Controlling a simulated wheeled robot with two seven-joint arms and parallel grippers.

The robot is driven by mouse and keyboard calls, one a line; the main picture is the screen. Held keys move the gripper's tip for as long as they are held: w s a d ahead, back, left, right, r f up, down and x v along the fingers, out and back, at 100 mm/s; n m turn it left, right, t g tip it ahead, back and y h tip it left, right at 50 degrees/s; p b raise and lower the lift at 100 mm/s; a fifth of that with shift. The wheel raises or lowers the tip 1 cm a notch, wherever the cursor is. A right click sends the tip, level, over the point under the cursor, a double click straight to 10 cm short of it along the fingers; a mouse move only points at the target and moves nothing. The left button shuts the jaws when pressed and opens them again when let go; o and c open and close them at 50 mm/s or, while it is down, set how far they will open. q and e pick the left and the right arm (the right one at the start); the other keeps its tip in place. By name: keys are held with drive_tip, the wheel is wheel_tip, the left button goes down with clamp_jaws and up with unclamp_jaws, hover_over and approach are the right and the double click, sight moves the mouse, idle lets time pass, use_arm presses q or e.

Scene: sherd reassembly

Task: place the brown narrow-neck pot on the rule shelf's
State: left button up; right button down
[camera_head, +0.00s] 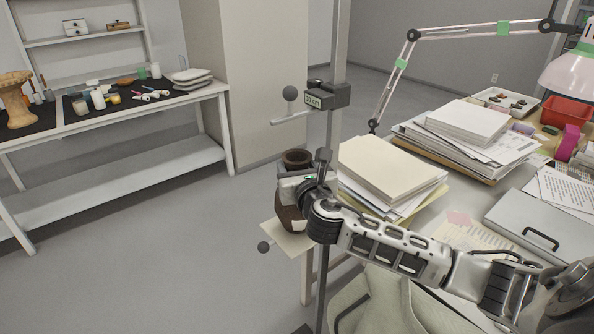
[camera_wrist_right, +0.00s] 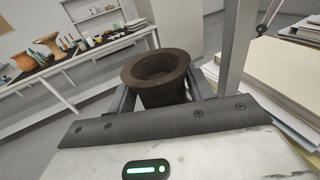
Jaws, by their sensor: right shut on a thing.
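The brown narrow-neck pot (camera_head: 290,217) is upright in the head view, with its dark flared rim (camera_head: 297,157) above my right gripper (camera_head: 297,186). The right gripper is shut on the pot, and its body hides the pot's middle. In the right wrist view the pot's round mouth (camera_wrist_right: 158,68) shows between the fingers. The rule shelf (camera_head: 285,240) is a pale flat plate beside the upright post, seen below the pot. I cannot tell whether the pot's base touches it. My left gripper is not in view.
The rule's metal post (camera_head: 337,60) carries a slider (camera_head: 328,96) reading about 35 cm, right by the pot. A paper stack (camera_head: 385,168) lies on the desk close to the right. A workbench (camera_head: 120,120) stands at the back left; open floor lies between.

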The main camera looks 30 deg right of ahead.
drive_tip(key=shift+f, duration=0.25)
drive_tip(key=shift+f, duration=0.2)
drive_tip(key=c, duration=0.6)
unclamp_jaws()
drive_tip(key=shift+f, duration=0.1)
